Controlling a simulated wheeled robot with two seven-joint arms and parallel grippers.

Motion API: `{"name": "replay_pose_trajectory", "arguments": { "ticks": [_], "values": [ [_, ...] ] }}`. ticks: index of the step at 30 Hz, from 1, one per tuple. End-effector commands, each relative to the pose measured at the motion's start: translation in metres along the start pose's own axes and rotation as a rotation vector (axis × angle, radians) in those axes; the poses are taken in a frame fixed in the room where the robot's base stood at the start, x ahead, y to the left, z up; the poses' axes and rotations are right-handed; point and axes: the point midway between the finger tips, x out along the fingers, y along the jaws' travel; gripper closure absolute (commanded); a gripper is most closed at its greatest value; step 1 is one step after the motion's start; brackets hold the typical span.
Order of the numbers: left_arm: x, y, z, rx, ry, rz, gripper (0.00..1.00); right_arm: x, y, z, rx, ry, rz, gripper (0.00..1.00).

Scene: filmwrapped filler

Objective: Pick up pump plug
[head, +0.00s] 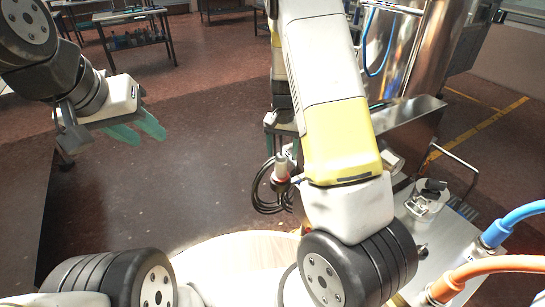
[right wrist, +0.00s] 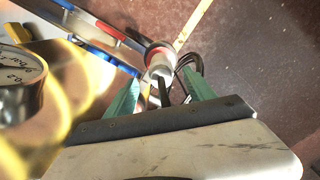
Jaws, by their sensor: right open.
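The pump plug (head: 281,172) is a pale, cylindrical connector with a red ring. In the head view it hangs beside a coil of black cable, partly hidden by my right arm. The right wrist view shows the plug (right wrist: 158,62) just past the green fingertips, roughly between them. My right gripper (head: 284,148) is open around this spot; its fingers also show in the right wrist view (right wrist: 162,80). I cannot tell whether either finger touches the plug. My left gripper (head: 137,128) is at the upper left, with its green fingers apart and empty, far from the plug.
A metal cart (head: 450,240) with a steel box and small items is at the right. Blue (head: 522,212) and orange (head: 490,268) hoses cross its near corner. Black cable (head: 262,200) hangs below the plug. Open brown floor (head: 200,190) lies between my arms.

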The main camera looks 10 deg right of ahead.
Motion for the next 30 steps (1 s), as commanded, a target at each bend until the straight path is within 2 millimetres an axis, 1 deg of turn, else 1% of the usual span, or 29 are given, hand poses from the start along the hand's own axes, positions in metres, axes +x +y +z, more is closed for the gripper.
{"name": "replay_pose_trajectory", "arguments": {
  "ticks": [1,8,12,15,18,24,25,26,30],
  "values": [
    [0.0,0.0,0.0,0.0,0.0,0.0,0.64,0.007,0.001,0.001,0.0,-0.003,0.003,0.37],
    [0.0,0.0,0.0,0.0,0.0,0.0,0.64,0.034,-0.001,0.002,0.0,-0.003,0.002,0.37],
    [0.0,0.0,0.0,0.0,0.0,0.0,0.64,0.056,-0.003,0.003,-0.001,-0.004,0.003,0.37],
    [0.0,0.0,0.0,0.0,0.0,0.0,0.64,0.067,-0.003,0.003,0.001,-0.003,0.001,0.37],
    [0.0,0.0,0.0,0.0,0.0,0.0,0.64,0.072,-0.003,0.002,0.0,-0.001,0.0,0.37],
    [0.0,0.0,0.0,0.0,0.0,0.0,0.64,0.072,-0.003,0.002,-0.001,0.0,-0.001,0.37],
    [0.0,0.0,0.0,0.0,0.0,0.0,0.64,0.072,-0.003,0.002,-0.001,0.0,-0.001,0.41],
    [0.0,0.0,0.0,0.0,0.0,0.0,0.64,0.072,-0.003,0.002,-0.001,0.0,-0.001,0.47],
    [0.0,0.0,0.0,0.0,0.0,0.0,0.64,0.072,-0.004,0.002,-0.001,0.0,-0.001,0.74]
  ]
}}
